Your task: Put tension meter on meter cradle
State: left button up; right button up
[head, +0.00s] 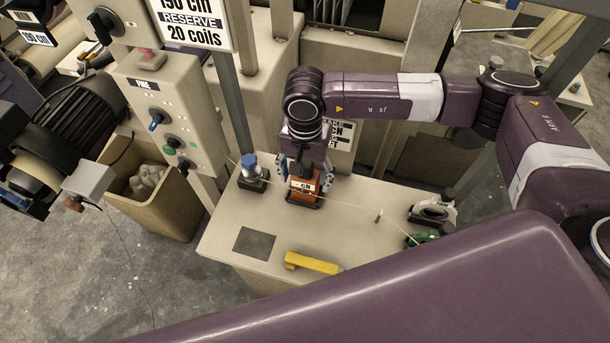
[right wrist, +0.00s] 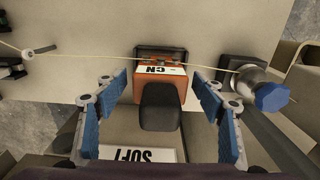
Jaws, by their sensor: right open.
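The orange tension meter (head: 303,190) with a white "CN" label stands on the bench top. A dark frame under and behind it, which looks like the meter cradle (head: 304,203), shows at its foot. In the right wrist view the meter (right wrist: 160,90) has a black grip pointing toward the camera, and the dark cradle rim (right wrist: 161,49) shows beyond it. My right gripper (right wrist: 164,88) is open, its blue-padded fingers on either side of the meter with gaps on both sides. It also shows in the head view (head: 304,173), above the meter. My left gripper is not in view.
A thin yarn runs across the bench (head: 345,235) past the meter. A blue-capped metal part (head: 250,168) stands close to its left. A yellow handle-like object (head: 312,263), a dark square pad (head: 254,243) and a grey-and-black device (head: 432,212) are also on the bench.

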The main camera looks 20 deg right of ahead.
jog(key=shift+r, duration=0.25)
notch_tip(320, 180, up, 10)
jog(key=b, duration=0.4)
jog(key=shift+r, duration=0.9)
